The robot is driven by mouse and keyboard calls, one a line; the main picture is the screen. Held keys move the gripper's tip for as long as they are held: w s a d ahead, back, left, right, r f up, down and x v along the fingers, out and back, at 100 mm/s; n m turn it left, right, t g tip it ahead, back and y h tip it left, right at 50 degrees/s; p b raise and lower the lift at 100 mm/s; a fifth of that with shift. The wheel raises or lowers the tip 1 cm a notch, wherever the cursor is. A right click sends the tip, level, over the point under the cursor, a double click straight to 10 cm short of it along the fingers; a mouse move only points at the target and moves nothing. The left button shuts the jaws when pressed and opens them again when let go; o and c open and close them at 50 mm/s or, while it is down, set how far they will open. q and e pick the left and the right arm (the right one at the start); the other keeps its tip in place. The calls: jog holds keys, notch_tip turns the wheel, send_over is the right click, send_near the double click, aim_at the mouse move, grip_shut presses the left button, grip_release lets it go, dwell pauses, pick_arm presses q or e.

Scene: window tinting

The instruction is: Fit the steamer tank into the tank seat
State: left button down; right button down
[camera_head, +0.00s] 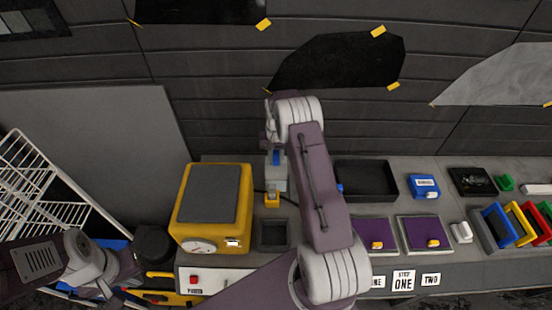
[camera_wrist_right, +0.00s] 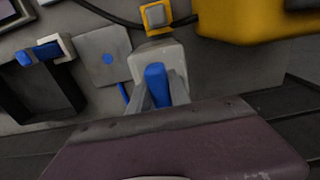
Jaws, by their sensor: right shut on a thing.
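The pale grey tank with a blue grip (camera_head: 276,158) is upright above the counter, right of the yellow steamer (camera_head: 213,205). My right gripper (camera_wrist_right: 161,92) is shut on the tank's blue grip, which shows between its fingers in the right wrist view (camera_wrist_right: 156,80). A small yellow square fitting with a grey middle (camera_wrist_right: 157,17) is close by the tank's near side. It may be the tank seat; I cannot tell whether the tank touches it. My left gripper (camera_head: 124,266) is low at the left, by the white wire rack; its fingers are unclear.
A dark square recess (camera_head: 273,234) is in front of the fitting. A thin black cable (camera_wrist_right: 105,14) runs to the fitting. A black tray (camera_head: 366,180) and two purple pads (camera_head: 418,234) are to the right. My right arm hides part of the counter.

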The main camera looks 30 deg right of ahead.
jog(key=c, duration=1.6)
grip_release()
jog(key=shift+f, duration=0.15)
jog(key=o, duration=0.4)
